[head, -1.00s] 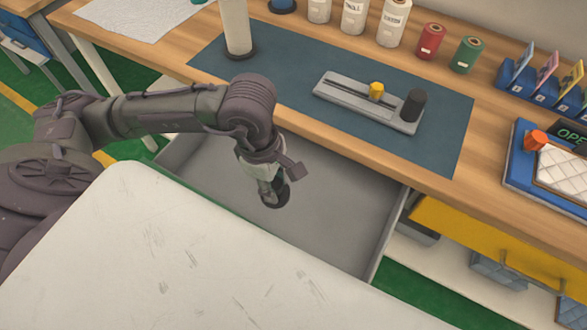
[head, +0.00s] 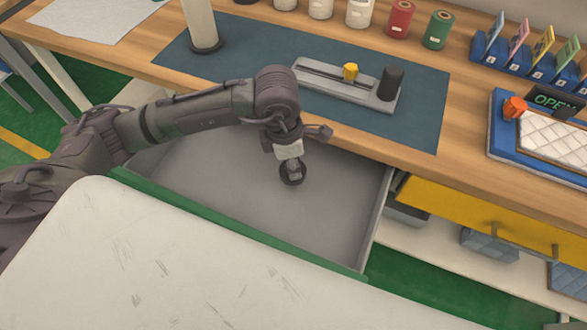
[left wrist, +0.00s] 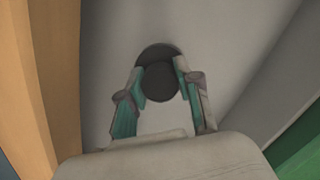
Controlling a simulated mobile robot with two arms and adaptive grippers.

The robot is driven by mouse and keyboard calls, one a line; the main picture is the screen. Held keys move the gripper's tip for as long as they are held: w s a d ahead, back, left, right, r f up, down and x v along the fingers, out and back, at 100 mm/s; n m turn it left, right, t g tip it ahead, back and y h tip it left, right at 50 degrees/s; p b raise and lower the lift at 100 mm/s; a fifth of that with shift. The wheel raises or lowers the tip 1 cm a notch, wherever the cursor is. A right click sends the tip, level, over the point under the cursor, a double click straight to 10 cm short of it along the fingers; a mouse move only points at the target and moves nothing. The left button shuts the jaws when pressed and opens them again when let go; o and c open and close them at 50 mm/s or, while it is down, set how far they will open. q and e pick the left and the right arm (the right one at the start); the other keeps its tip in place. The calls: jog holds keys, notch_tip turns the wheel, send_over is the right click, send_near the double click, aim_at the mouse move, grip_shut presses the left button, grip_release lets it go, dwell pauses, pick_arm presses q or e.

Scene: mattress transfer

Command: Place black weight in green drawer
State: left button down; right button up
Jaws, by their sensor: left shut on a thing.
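The green drawer stands pulled out below the workbench, with a green front edge (head: 235,224) and a grey inside. My left gripper (head: 292,166) is inside the drawer's outline, over its grey floor. It is shut on the black weight (head: 292,179), a dark round piece at the fingertips. In the left wrist view, the weight (left wrist: 160,83) sits between the two fingers of the left gripper (left wrist: 161,76), against the pale grey drawer inside (left wrist: 90,60). I cannot tell whether the weight touches the drawer floor. My right gripper is not in view.
The blue mat (head: 428,115) on the bench holds a grey slide fixture (head: 335,90) with a yellow knob (head: 350,71) and a black cylinder (head: 391,82). The green drawer's right part is empty.

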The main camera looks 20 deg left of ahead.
pick_arm(q)
jog(key=shift+w+d+f, duration=0.1)
jog(key=shift+w+f, duration=0.05)
jog(key=shift+w, duration=0.05)
notch_tip(320, 180, down, 4)
jog(key=shift+r, duration=0.15)
jog(key=shift+f, duration=0.25)
jog(key=c, duration=0.8)
grip_release()
